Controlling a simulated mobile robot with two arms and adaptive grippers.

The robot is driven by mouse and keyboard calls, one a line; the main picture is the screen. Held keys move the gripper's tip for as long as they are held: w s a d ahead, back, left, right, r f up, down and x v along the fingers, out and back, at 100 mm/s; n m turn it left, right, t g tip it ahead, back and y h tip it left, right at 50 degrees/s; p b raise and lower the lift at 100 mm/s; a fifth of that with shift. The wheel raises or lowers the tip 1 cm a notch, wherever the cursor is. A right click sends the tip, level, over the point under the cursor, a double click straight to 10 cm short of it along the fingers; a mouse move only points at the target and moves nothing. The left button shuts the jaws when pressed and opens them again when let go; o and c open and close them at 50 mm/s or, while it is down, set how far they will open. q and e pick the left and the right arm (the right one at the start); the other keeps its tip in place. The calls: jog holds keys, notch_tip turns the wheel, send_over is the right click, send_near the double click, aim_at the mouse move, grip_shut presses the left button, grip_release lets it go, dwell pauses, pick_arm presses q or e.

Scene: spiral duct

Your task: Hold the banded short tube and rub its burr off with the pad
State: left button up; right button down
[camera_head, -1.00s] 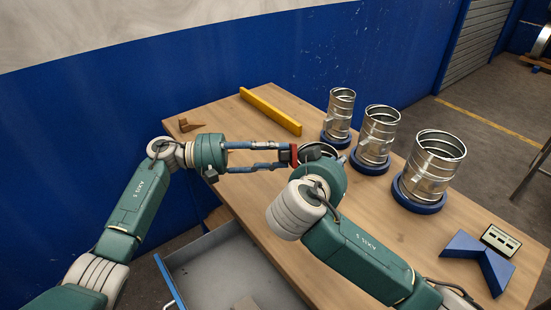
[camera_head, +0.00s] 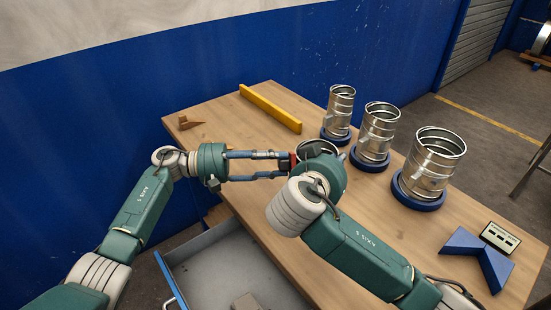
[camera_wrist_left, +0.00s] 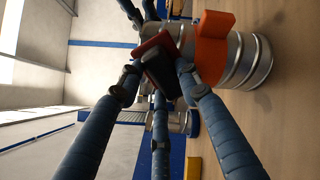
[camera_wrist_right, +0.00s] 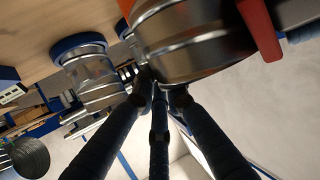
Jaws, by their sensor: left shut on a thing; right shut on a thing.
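My left gripper (camera_head: 288,164) is shut on the pad, a dark block with a red face (camera_wrist_left: 160,55). In the head view only a red bit of the pad (camera_head: 293,161) shows, beside the held tube. My right gripper (camera_wrist_right: 158,85) is shut on a short metal tube (camera_wrist_right: 195,50) with an orange band, raised over the table. The tube (camera_wrist_left: 252,62) and its orange band (camera_wrist_left: 214,48) also show in the left wrist view. In the head view my right wrist hides most of the tube (camera_head: 316,146). The pad is close to the tube; contact and the burr cannot be made out.
Several metal tubes stand upright on blue rings: a small one (camera_head: 340,108), a middle one (camera_head: 378,130) and a large one (camera_head: 432,163). A yellow bar (camera_head: 270,108), a brown wedge (camera_head: 188,122), a blue angled block (camera_head: 481,257) and an open grey drawer (camera_head: 215,265) are around.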

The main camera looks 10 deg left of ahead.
pick_arm(q)
jog(key=shift+f, duration=0.15)
jog(key=s+a, duration=0.1)
jog(key=a, duration=0.5)
dwell(0.4)
jog(key=a, duration=0.3)
jog(key=shift+s+r, duration=0.2)
jog(key=shift+s, duration=0.1)
jog(key=shift+d, duration=0.1)
jog(key=w+d, duration=0.1)
jog(key=d, duration=0.5)
jog(key=shift+d, duration=0.35)
jog(key=shift+w+d, duration=0.15)
jog(key=shift+d, duration=0.4)
jog(key=shift+w+d, duration=0.15)
jog(key=shift+d, duration=0.35)
dwell(0.8)
